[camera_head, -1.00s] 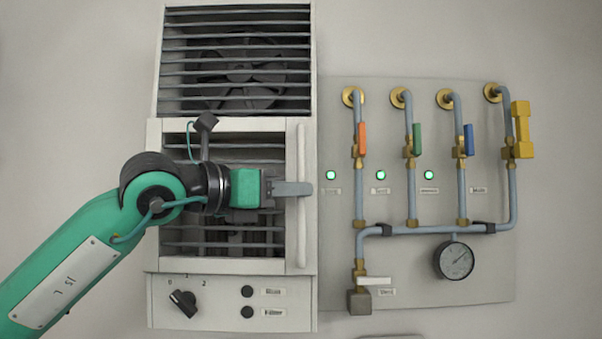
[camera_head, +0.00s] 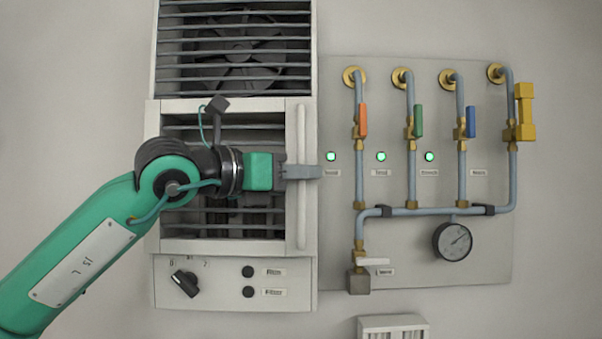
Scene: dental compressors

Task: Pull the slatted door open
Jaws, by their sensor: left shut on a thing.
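The slatted door (camera_head: 172,247) is the framed lower grille on the grey wall unit, with dark slats and a fan behind. A long white vertical handle (camera_head: 300,225) runs along its right side. My left gripper (camera_head: 302,172) reaches across the door from the left. Its fingers are shut on the handle, a little above its middle. My arm hides the middle of the door and many of its slats. The door looks closed or nearly so; this front view does not show a clear gap. My right gripper is not in view.
A fixed upper grille (camera_head: 235,55) with a fan sits above the door. A control panel with a dark knob (camera_head: 185,283) is below it. To the right, a pipe board (camera_head: 335,240) carries several valves and a gauge (camera_head: 453,241). A white vented box (camera_head: 393,327) is at the bottom.

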